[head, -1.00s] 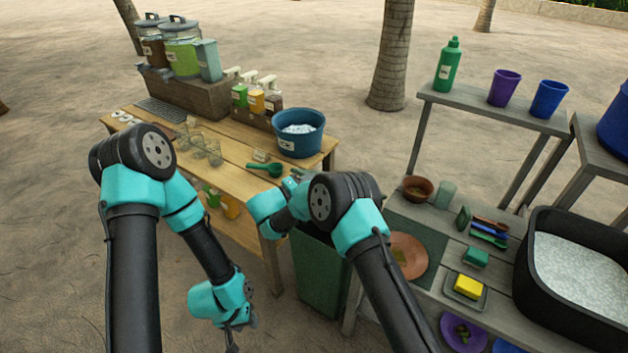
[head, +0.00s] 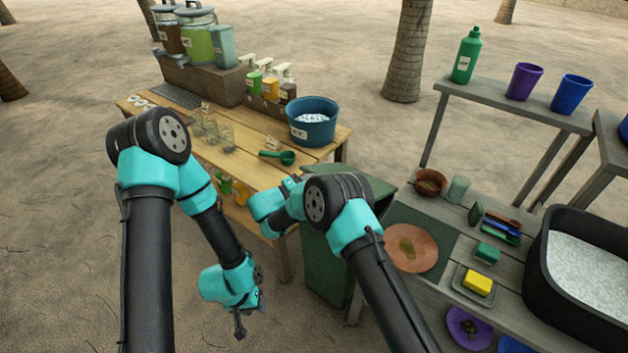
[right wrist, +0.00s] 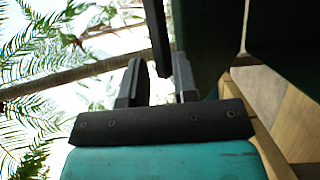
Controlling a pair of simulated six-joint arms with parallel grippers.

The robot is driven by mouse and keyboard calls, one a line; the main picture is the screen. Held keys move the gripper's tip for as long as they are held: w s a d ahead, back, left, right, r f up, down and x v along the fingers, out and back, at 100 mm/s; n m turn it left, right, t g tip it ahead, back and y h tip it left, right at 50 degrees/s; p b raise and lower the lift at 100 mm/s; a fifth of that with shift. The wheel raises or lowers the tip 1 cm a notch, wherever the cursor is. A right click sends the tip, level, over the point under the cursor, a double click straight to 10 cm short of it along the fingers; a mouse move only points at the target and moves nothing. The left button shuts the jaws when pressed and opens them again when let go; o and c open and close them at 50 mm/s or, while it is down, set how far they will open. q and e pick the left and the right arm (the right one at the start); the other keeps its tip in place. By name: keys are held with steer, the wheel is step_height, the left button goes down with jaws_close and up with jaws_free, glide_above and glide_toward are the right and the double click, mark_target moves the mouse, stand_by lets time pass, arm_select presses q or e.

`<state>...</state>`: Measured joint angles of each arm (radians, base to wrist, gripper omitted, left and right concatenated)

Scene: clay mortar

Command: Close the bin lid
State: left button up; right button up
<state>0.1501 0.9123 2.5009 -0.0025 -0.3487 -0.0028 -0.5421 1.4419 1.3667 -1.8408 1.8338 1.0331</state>
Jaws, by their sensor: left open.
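The dark green bin (head: 326,272) stands between the wooden table and the grey counter, partly covered by my right arm. A flat green panel, which looks like its lid (head: 372,188), shows behind my right forearm. Its angle and how far it is open are hard to tell. My right gripper is mostly hidden in the head view. In the right wrist view, my right gripper (right wrist: 158,62) has its fingers apart, with a thin dark edge between or just beyond them. Dark green surfaces fill the upper right there. My left gripper (head: 240,324) hangs open and empty, left of the bin.
The wooden table (head: 235,165) holds a blue tub (head: 312,133), a green scoop (head: 283,156), glasses and bottles. The grey counter to the right holds a terracotta plate (head: 412,247), a yellow sponge (head: 478,284) and a black basin (head: 545,285). Sand lies open at the left.

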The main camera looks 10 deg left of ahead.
steer(key=s+a+f, duration=0.3)
steer(key=a+f, duration=0.1)
steer(key=shift+a, duration=0.35)
stand_by(0.7)
steer(key=shift+w+f, duration=0.1)
steer(key=shift+f, duration=0.05)
stand_by(0.3)
